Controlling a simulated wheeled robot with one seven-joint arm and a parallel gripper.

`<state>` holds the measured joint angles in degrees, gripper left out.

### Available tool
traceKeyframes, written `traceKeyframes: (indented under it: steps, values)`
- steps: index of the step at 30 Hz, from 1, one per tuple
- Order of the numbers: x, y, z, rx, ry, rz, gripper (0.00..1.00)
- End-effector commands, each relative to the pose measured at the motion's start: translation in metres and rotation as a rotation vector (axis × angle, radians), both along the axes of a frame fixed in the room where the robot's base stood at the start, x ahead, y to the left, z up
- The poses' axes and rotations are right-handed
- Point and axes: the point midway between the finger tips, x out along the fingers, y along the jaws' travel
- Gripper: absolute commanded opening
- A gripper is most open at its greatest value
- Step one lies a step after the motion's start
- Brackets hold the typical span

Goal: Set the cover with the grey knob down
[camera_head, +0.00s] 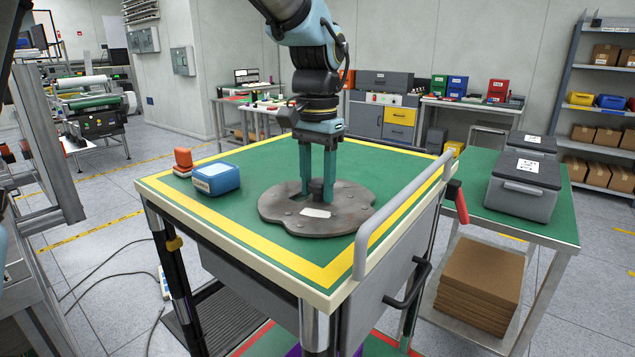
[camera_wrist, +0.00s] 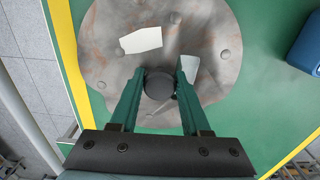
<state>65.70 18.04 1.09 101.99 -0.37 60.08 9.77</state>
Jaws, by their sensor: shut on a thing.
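The cover (camera_head: 350,218) is a flat, worn grey-brown plate with a wavy outline, several bolt heads and a white label. Its dark grey knob (camera_head: 316,188) stands up between the fingers of my gripper (camera_head: 318,180). In the wrist view my gripper (camera_wrist: 160,78) is shut on the knob (camera_wrist: 158,85), one green finger on each side. The cover (camera_wrist: 205,30) spreads out beneath the fingers and lies level at the green table top (camera_head: 250,245). I cannot tell whether its underside touches the table or hangs just above it.
A blue box (camera_head: 216,179) and an orange-red object (camera_head: 183,160) stand on the table left of the cover. A grey rail (camera_head: 400,205) runs along the right edge. Green surface is free in front of and behind the cover. A second table with grey cases (camera_head: 525,185) stands right.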

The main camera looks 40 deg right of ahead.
Motion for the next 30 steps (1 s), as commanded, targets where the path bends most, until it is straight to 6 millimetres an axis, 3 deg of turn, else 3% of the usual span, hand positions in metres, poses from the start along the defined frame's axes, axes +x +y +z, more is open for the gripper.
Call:
traceKeyframes:
  steps: [11,12,20,30]
  values:
    - [0.0001,-0.0006,-0.0033,-0.003,-0.001,0.0,0.0]
    - [-0.0001,-0.0004,-0.0046,-0.002,-0.001,-0.001,0.48]
    - [-0.0001,-0.0004,-0.0039,-0.002,-0.001,-0.001,0.77]
    - [0.0002,-0.0006,0.0018,-0.003,-0.001,0.0,0.77]
